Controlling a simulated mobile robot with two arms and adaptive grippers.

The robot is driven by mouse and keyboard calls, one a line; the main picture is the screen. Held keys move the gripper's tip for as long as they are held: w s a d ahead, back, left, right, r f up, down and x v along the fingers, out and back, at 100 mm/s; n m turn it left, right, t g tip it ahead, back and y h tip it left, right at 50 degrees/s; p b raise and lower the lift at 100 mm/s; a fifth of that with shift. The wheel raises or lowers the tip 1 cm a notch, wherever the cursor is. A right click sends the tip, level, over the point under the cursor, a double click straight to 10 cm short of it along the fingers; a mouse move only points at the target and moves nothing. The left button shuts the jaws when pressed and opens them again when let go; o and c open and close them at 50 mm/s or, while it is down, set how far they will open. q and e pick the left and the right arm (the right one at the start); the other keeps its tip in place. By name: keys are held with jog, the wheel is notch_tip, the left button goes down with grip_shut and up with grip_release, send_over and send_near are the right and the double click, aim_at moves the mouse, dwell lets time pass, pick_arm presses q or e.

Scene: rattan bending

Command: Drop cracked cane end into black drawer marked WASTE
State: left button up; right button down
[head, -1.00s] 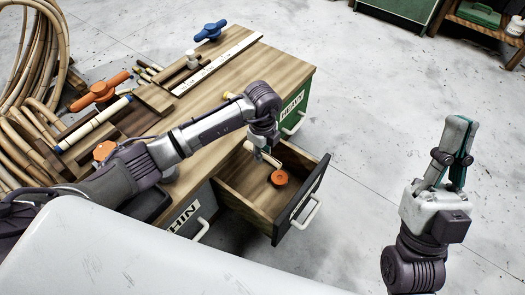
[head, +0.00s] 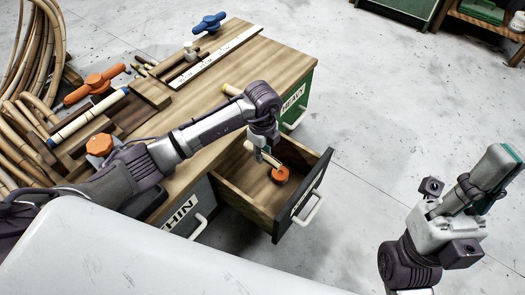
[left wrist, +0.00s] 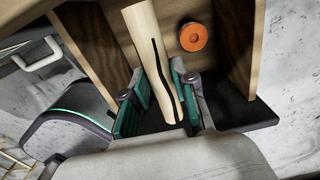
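The cracked cane end (left wrist: 157,62) is a pale stick with a black crack line along it in the left wrist view. My left gripper (head: 262,157) is over the open drawer, with the cane between its two teal-padded fingers (left wrist: 160,88); it looks shut on it. The black-fronted drawer (head: 317,185) is pulled out, with a wooden inside and a pale handle; its label is too oblique to read. My right gripper (head: 506,160) is at the right, pointing up, empty, its fingers looking together.
An orange round piece (head: 280,174) lies in the drawer; it also shows in the left wrist view (left wrist: 193,37). Drawers marked HEAVY (head: 293,98) and THIN (head: 181,214) are shut. Rattan coils (head: 45,50), clamps and sticks crowd the bench's left.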

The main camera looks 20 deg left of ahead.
aim_at(263, 153)
pick_arm(q)
jog(key=o, duration=0.5)
jog(key=shift+o, duration=0.2)
notch_tip(263, 153, up, 12)
dwell(0.5)
